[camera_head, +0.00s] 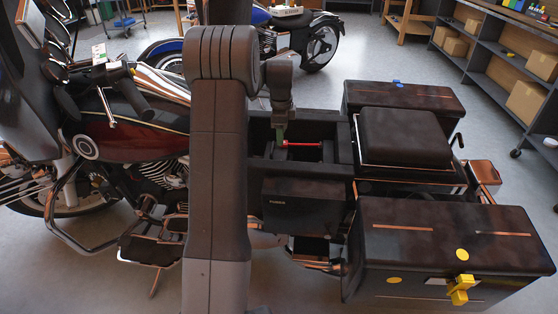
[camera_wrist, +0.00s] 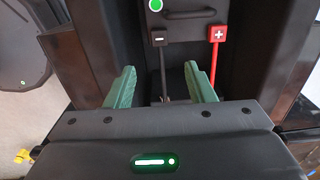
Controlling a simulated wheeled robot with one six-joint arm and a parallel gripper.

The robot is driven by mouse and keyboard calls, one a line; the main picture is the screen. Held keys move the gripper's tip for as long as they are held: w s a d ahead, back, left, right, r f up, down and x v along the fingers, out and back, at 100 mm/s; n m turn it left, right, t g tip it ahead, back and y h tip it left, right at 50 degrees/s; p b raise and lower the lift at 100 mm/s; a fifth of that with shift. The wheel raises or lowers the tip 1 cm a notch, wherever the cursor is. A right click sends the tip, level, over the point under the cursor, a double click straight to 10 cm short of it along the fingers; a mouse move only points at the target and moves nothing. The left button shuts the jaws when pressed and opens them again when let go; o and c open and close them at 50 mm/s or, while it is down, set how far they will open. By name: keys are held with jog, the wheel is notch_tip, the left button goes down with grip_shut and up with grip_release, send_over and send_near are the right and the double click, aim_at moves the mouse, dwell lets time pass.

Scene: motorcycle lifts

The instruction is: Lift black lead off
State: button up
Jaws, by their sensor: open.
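The black lead (camera_wrist: 163,72) runs from a black clamp marked with a minus, at the top middle of the wrist view. The red lead (camera_wrist: 214,62) hangs from a red clamp marked with a plus, to its right. My gripper (camera_wrist: 161,78) is open, with its green fingers apart on both sides of the black lead and nothing held. The black clamp lies beyond the fingertips. In the head view my gripper (camera_head: 281,134) reaches into the dark bay (camera_head: 338,160) of the motorcycle, beside the red lead (camera_head: 304,145). I cannot make out the black lead there.
Dark side cases (camera_head: 435,215) and a seat-like top box (camera_head: 405,138) stand right of the bay. Dark walls enclose the bay closely. A second blue motorcycle (camera_head: 322,42) is behind. Shelves (camera_head: 490,50) line the right, with clear floor between.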

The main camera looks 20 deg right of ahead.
jog(key=f+b, duration=0.1)
jog(key=f, duration=0.7)
jog(key=w+f+b, duration=0.1)
jog(key=f, duration=0.3)
jog(key=shift+d+f+b, duration=0.2)
jog(key=shift+d+b, duration=0.1)
jog(key=shift+r, duration=0.15)
grip_shut()
